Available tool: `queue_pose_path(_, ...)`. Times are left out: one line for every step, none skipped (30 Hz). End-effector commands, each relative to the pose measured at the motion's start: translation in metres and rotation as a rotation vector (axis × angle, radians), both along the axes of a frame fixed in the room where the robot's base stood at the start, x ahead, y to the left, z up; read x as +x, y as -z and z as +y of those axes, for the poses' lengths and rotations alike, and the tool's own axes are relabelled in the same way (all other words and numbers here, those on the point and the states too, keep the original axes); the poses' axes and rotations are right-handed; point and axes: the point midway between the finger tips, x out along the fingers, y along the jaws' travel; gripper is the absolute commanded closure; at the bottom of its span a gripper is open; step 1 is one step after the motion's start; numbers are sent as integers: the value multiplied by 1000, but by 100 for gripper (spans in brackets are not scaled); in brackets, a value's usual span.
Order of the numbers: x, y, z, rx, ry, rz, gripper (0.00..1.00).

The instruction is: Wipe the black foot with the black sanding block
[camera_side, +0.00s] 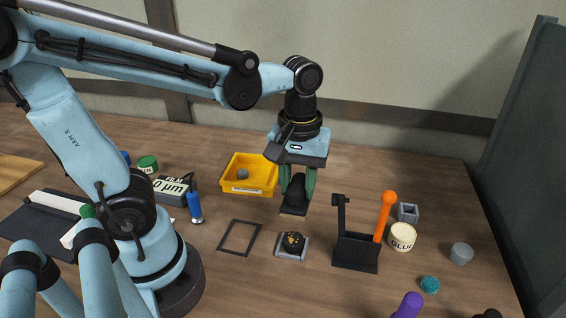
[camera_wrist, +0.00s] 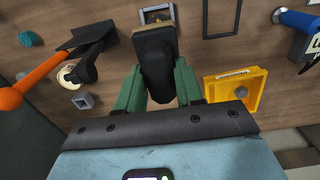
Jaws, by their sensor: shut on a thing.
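My gripper (camera_side: 297,182) is shut on the black sanding block (camera_side: 295,193), which hangs between its green fingers above the table. In the wrist view the block (camera_wrist: 155,55) sticks out between the fingertips (camera_wrist: 159,85). What looks like the black foot (camera_side: 292,241) has yellowish patches on top and sits on a small light grey plate (camera_side: 284,253). It stands nearer the side camera than my gripper, with a gap between it and the block. In the wrist view the grey plate (camera_wrist: 157,14) shows just beyond the block, and the foot is mostly hidden.
A yellow tray (camera_side: 234,189) with a grey lump stands behind left. A thin dark frame (camera_side: 239,238) lies left of the foot. A black holder (camera_side: 355,253) with an upright orange stick (camera_side: 385,218) stands right of it. A glue jar (camera_side: 402,237) and grey cube (camera_side: 408,212) stand farther right.

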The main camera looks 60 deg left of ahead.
Motion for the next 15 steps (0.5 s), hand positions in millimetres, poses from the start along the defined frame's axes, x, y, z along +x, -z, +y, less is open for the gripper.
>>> queue_pose_path(0, 3, 0, 0, 0, 0, 92)
queue_pose_path(0, 6, 0, 0, 0, 0, 92)
queue_pose_path(0, 9, 0, 0, 0, 0, 92)
queue_pose_path(0, 12, 0, 0, 0, 0, 92)
queue_pose_path(0, 14, 0, 0, 0, 0, 92)
queue_pose_path(0, 18, 0, 0, 0, 0, 92)
queue_pose_path(0, 21, 0, 0, 0, 0, 92)
queue_pose_path(0, 24, 0, 0, 0, 0, 92)
queue_pose_path(0, 27, 0, 0, 0, 0, 92)
queue_pose_path(0, 30, 0, 0, 0, 0, 92)
queue_pose_path(0, 33, 0, 0, 0, 0, 92)
queue_pose_path(0, 36, 0, 0, 0, 0, 92)
queue_pose_path(0, 39, 0, 0, 0, 0, 92)
queue_pose_path(0, 42, 0, 0, 0, 0, 92)
queue_pose_path(0, 45, 0, 0, 0, 0, 92)
